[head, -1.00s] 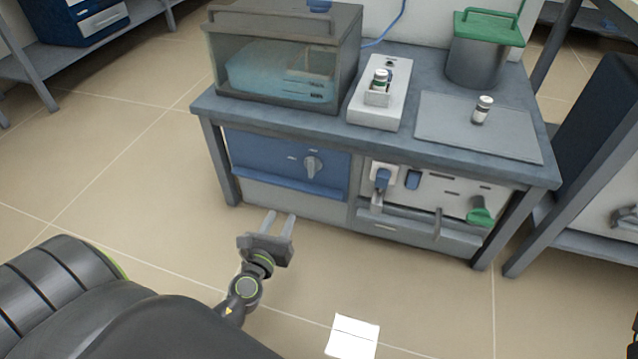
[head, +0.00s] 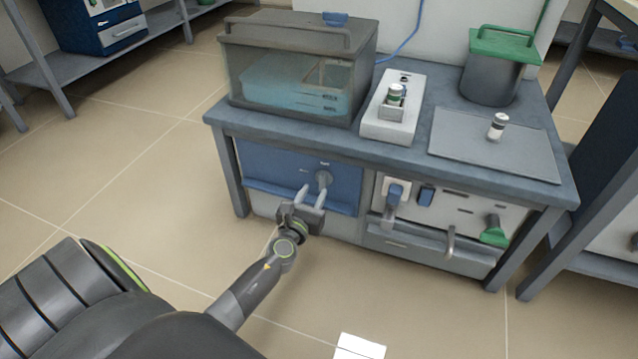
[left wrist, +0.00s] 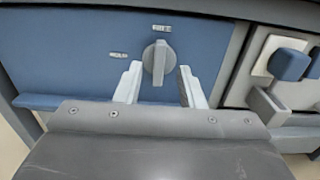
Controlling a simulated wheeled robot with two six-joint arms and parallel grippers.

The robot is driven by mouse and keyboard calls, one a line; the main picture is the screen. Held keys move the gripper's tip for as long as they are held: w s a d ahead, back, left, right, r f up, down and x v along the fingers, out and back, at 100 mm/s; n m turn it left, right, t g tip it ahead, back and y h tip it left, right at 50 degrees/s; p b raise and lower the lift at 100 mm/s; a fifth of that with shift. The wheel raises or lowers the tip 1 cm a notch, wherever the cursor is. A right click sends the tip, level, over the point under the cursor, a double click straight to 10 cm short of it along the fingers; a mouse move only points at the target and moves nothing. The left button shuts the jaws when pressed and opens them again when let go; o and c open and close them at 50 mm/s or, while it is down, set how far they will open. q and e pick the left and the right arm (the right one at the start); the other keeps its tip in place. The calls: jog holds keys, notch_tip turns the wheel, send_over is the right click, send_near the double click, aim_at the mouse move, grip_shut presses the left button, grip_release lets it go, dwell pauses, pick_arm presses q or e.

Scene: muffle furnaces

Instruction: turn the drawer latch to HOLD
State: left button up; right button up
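The drawer latch is a grey knob (head: 323,180) on the blue drawer front (head: 270,168) under the bench. In the left wrist view the knob (left wrist: 158,62) stands upright, with one small label above it and another to its upper left; the lettering is too blurred to read surely. My left gripper (head: 312,197) is open in front of the drawer. In the left wrist view its two fingertips (left wrist: 158,75) stand one on each side of the knob's lower part, with gaps visible on both sides. My right gripper is not in view.
A glass-sided water bath (head: 295,75) and a white vial holder (head: 393,108) stand on the bench. Right of the drawer are a blue-handled switch (head: 395,193) and a green knob (head: 494,232). A white sheet (head: 360,346) lies on the floor.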

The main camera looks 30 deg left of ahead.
aim_at(321, 179)
pick_arm(q)
jog(key=shift+b+x, duration=0.4)
jog(key=shift+x, duration=2.1)
jog(key=shift+c, duration=0.2)
grip_shut()
